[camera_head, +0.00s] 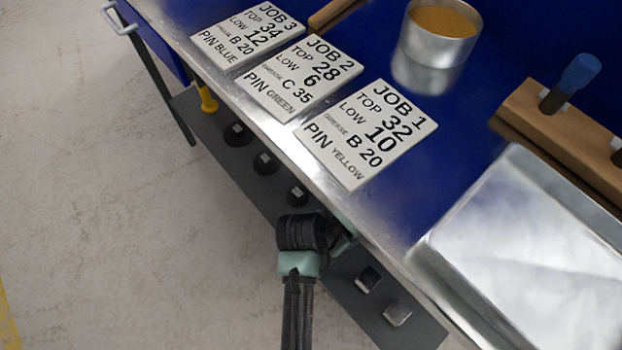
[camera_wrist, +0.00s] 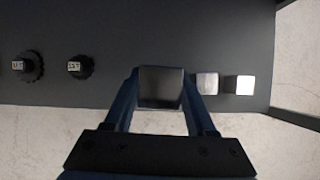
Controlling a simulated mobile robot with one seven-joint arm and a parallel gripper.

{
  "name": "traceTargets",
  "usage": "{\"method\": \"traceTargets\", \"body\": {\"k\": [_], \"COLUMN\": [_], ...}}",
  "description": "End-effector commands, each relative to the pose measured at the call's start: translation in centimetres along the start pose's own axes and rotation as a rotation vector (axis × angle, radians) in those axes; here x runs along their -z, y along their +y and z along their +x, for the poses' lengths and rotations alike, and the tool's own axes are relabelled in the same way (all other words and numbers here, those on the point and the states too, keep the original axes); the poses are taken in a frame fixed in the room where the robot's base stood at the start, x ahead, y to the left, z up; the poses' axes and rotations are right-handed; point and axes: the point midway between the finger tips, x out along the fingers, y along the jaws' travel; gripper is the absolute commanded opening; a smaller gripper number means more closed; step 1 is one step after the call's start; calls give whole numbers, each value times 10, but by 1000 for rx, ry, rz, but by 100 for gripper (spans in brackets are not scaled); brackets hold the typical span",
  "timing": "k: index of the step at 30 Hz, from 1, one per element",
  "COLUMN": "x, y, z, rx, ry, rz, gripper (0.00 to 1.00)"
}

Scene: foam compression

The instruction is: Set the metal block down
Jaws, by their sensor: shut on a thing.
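A square grey metal block (camera_wrist: 161,86) is between the two blue fingers of my gripper (camera_wrist: 160,80) in the wrist view. The gripper is shut on it. The block is over the dark grey shelf (camera_wrist: 110,40); whether it touches the shelf I cannot tell. Two lighter metal blocks, one nearer (camera_wrist: 207,83) and one farther (camera_wrist: 238,85), sit in a row to its right. In the head view, my gripper (camera_head: 346,240) is beside the bench edge, above the low shelf (camera_head: 345,300), and my arm hides the held block.
Black round knobs (camera_wrist: 81,67) with small labels stand on the shelf to the left. Job cards (camera_head: 367,135), a metal cup (camera_head: 440,35) and a metal tray (camera_head: 530,250) are on the blue bench above. Bare shelf lies between the knobs and the gripper.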

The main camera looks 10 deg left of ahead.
Motion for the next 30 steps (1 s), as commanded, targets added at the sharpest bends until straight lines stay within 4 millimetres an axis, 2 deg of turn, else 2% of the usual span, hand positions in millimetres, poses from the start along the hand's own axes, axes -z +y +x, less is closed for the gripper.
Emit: {"method": "traceTargets", "body": {"k": [5,12,17,24,30], "x": [5,23,29,47,48], "y": [0,0,0,-1,-1], "z": [13,46,57,90,91], "rx": [-13,-11,-12,-12,-13], "ry": [-3,-1,-3,-2,-3], "rz": [-30,-30,-30,-29,-28], "gripper": [0,0,0,0,0]}}
